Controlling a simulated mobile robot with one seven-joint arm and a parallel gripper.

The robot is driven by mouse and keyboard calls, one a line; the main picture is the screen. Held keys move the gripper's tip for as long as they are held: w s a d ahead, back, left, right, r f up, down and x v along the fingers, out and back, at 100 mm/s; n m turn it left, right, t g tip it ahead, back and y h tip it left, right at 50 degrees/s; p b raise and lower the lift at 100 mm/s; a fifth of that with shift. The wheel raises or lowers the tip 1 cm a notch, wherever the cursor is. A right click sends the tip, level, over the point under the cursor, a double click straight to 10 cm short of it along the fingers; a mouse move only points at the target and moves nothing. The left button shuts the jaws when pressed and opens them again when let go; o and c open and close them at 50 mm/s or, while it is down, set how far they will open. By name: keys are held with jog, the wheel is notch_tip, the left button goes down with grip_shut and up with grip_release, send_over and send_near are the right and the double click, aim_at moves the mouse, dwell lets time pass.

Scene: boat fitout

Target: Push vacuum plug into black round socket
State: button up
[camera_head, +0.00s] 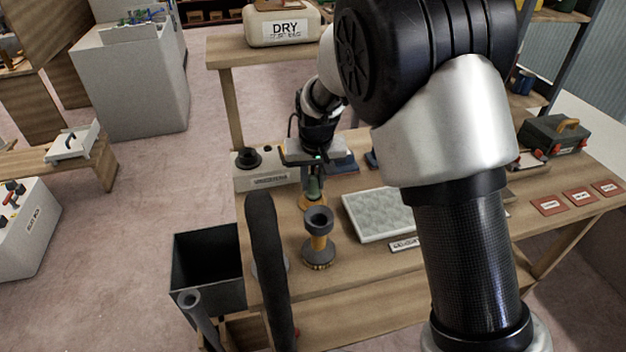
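My gripper (313,190) points down over the bench at its left part. A small green piece shows between or just behind its fingertips, above an orange piece; I cannot tell whether the fingers are shut on it. A black round socket (247,157) sits on top of a pale labelled box (267,180), to the left of my gripper. I cannot tell which piece is the vacuum plug.
A thick dark hose-like tube (265,260) rises at the bench's left edge. A dark open bin (208,262) is on the floor beside it. A pale textured tray (378,214) lies right of the fitting. A "DRY" container (283,27) stands on a shelf behind.

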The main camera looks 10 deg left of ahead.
jog(key=o, duration=0.4)
jog(key=shift+o, duration=0.2)
